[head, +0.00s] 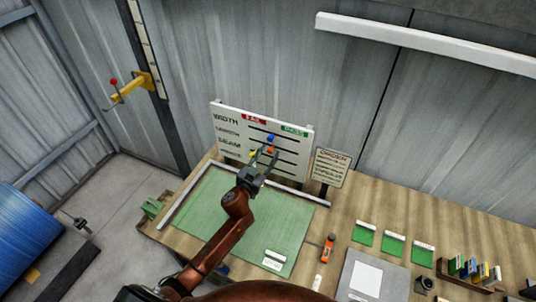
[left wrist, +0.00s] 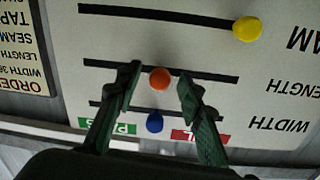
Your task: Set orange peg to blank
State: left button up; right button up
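The white board (head: 232,128) stands at the back of the table with dark slots, a red FAIL label (head: 254,119) and a green PASS label (head: 294,131). The orange peg (left wrist: 159,78) sits near the middle of the LENGTH slot. In the head view the orange peg (head: 270,149) shows by the fingertips. My left gripper (head: 266,153) is open at the board; in the left wrist view its fingers (left wrist: 160,82) stand either side of the orange peg, with gaps visible. My right gripper is not in view.
The blue peg (left wrist: 154,122) is near the middle of the WIDTH row. The yellow peg (left wrist: 246,29) is at the label-side end of the SEAM slot. An order sign (head: 330,168) stands right of the board. A green mat (head: 275,225) covers the table's left part.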

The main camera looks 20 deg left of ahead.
pick_arm(q)
jog(key=s+a, duration=0.1)
jog(key=s, duration=1.1)
